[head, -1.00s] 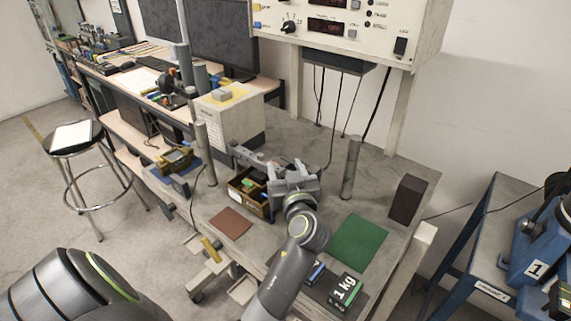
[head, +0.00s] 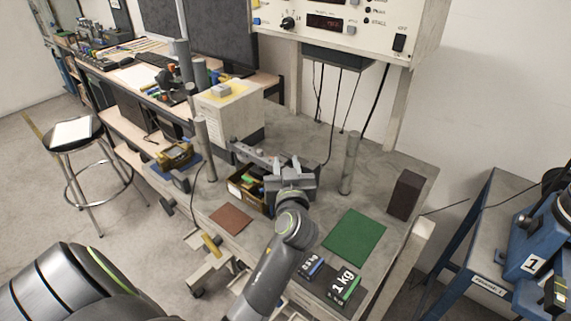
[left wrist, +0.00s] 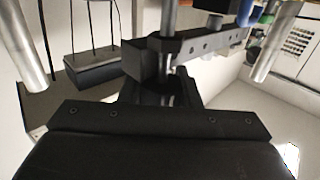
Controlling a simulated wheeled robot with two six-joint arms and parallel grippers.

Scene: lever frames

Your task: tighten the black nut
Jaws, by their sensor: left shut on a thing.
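The black nut (left wrist: 178,43) shows in the left wrist view as a dark angular piece around an upright metal rod (left wrist: 167,82). A grey bar with holes (left wrist: 207,43) runs off to the right behind it. My left gripper (head: 287,163) is at the bench's middle in the head view, at the right end of the grey bar (head: 248,153). It is shut on the black nut, its dark body filling the bottom of the left wrist view. In the head view my gripper hides the nut. My right gripper is not in view.
Two metal posts (head: 349,163) stand on the bench around the work spot. An open bin (head: 240,191) of coloured parts is just left of my gripper.

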